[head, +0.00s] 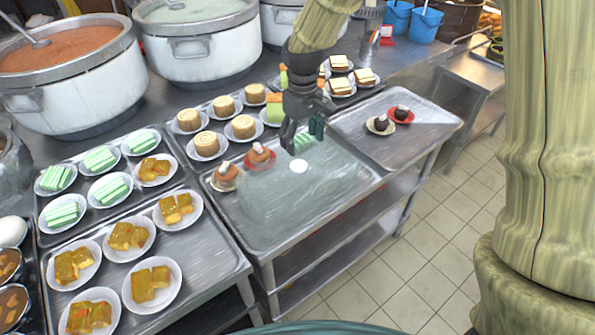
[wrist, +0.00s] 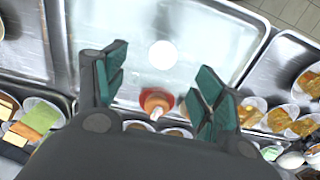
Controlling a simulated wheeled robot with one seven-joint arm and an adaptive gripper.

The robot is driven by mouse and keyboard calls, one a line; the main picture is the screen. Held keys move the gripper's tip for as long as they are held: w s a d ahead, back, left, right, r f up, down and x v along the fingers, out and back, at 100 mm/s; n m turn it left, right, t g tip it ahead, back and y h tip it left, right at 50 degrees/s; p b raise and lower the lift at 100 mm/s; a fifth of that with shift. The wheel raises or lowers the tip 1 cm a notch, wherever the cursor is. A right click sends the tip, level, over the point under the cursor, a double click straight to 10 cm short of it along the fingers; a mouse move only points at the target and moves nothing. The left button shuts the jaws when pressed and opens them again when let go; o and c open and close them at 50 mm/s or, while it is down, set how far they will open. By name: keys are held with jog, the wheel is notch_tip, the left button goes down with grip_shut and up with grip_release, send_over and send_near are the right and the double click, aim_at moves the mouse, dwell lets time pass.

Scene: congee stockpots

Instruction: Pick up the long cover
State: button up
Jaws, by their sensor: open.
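The long cover (head: 285,205) appears to be the clear, faintly frosted sheet over the middle metal tray; its edges are hard to make out. A round white spot, which looks like its knob (head: 299,166), stands out on it, and also shows as a white knob in the wrist view (wrist: 162,55). My gripper (head: 303,143) hangs above the back part of this tray, behind the knob in the head view. In the wrist view my gripper (wrist: 160,80) has its teal fingers spread apart with nothing held between them; the knob lies beyond the fingertips.
Cakes on a red plate (head: 260,157) and a nearby plate (head: 225,177) sit at the tray's left end. Trays of pastries (head: 128,235) crowd the left. Large stockpots (head: 200,45) stand behind. The right tray (head: 430,125) is mostly bare, with two small cakes.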

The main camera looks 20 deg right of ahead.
aim_at(299, 165)
jog(key=f, duration=0.3)
jog(key=shift+w+a+f, duration=0.15)
jog(key=shift+a+f, duration=0.2)
jog(key=shift+s+f+p, duration=0.2)
jog(key=shift+f+p, duration=0.2)
jog(key=shift+p, duration=0.15)
jog(key=shift+w+f+p, duration=0.15)
jog(key=shift+f+p, duration=0.5)
jog(key=shift+f, duration=1.65)
grip_shut()
